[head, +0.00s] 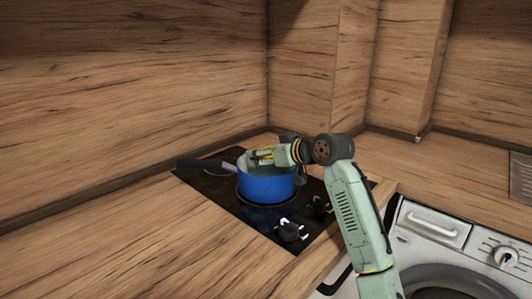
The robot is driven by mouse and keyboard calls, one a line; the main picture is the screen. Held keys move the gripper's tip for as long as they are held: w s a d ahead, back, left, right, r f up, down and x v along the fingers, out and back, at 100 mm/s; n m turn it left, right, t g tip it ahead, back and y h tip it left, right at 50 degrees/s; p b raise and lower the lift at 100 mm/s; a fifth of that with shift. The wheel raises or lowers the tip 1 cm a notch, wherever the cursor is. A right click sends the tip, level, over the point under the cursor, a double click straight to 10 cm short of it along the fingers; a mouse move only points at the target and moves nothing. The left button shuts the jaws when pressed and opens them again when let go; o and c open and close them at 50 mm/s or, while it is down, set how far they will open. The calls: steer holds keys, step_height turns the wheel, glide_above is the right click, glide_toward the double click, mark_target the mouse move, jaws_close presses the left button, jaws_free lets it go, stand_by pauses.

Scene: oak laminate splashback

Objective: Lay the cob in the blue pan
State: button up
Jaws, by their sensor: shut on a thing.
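My gripper (259,155) reaches in from the right, over the pan's opening near the far rim. Its fingers are shut on a small yellowish thing that looks like the cob (263,152). Most of the cob is hidden by the fingers, and I cannot tell whether it touches the pan. The far part of the rim is partly hidden by my gripper.
The black hob (216,190) has dark knobs (291,231) at its front right. The wooden counter (160,235) is clear to the left. Wood-clad walls stand behind. A white washing machine (450,245) is at the lower right, and a metal draining surface (521,178) is at the right edge.

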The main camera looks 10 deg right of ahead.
steer(key=shift+f+b, duration=0.3)
steer(key=shift+f, duration=0.25)
steer(key=o, duration=0.9)
steer(key=shift+r+p, duration=0.3)
steer(key=shift+r, duration=0.1)
steer(key=shift+s+d+r, duration=0.15)
steer(key=shift+r, duration=0.1)
steer(key=b+v, duration=0.3)
steer(key=v, duration=0.8)
steer(key=shift+s, duration=0.3)
